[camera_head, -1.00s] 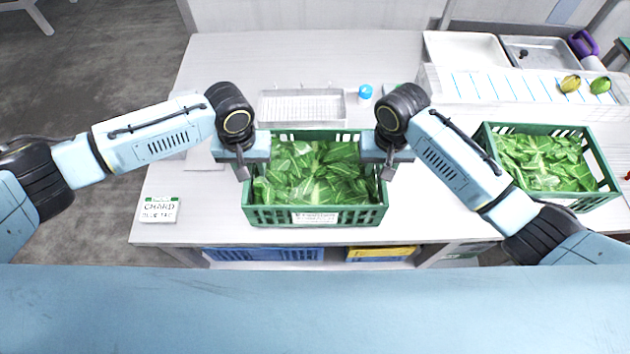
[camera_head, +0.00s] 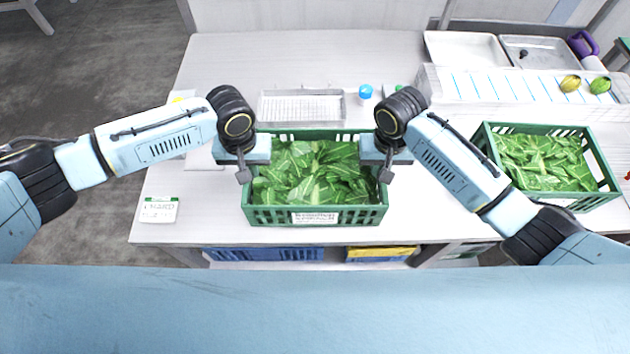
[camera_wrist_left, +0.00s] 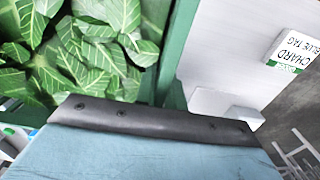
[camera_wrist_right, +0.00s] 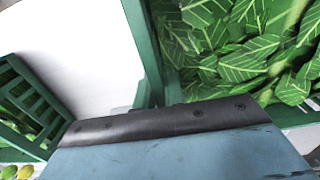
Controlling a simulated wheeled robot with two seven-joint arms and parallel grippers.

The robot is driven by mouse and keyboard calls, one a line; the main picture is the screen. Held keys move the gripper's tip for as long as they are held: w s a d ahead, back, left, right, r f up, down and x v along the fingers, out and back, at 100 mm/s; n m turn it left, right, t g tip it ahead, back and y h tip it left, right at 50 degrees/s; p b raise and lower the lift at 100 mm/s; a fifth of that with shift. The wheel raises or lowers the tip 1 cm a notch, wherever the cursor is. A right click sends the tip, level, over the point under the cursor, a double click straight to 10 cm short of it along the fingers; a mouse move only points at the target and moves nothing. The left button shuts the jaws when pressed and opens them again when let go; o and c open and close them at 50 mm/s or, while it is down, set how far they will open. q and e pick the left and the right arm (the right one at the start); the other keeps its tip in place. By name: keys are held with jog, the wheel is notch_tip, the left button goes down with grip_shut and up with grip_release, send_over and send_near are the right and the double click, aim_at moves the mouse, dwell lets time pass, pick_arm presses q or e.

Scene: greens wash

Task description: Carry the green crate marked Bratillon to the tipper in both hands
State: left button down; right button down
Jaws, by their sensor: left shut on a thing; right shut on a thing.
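A green crate (camera_head: 262,215) full of leafy greens is at the middle of the worktop, with a white label on its front wall that is too small to read surely. My left gripper (camera_head: 244,172) is shut on its left wall, and my right gripper (camera_head: 384,172) is shut on its right wall. The crate looks level; I cannot tell whether it touches the worktop. The left wrist view shows the crate's left rim (camera_wrist_left: 178,45), and the right wrist view shows its right rim (camera_wrist_right: 146,50). The fingertips are hidden in both wrist views. No tipper is clearly identifiable.
A second green crate of greens (camera_head: 598,160) stands to the right. A wire rack (camera_head: 300,106) and a blue-capped item (camera_head: 365,92) lie behind the held crate. A chard sign (camera_head: 159,210) is at front left. White trays (camera_head: 465,50) are at the back right.

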pick_arm(q)
jog(key=shift+r, duration=0.15)
pick_arm(e)
jog(key=shift+r, duration=0.15)
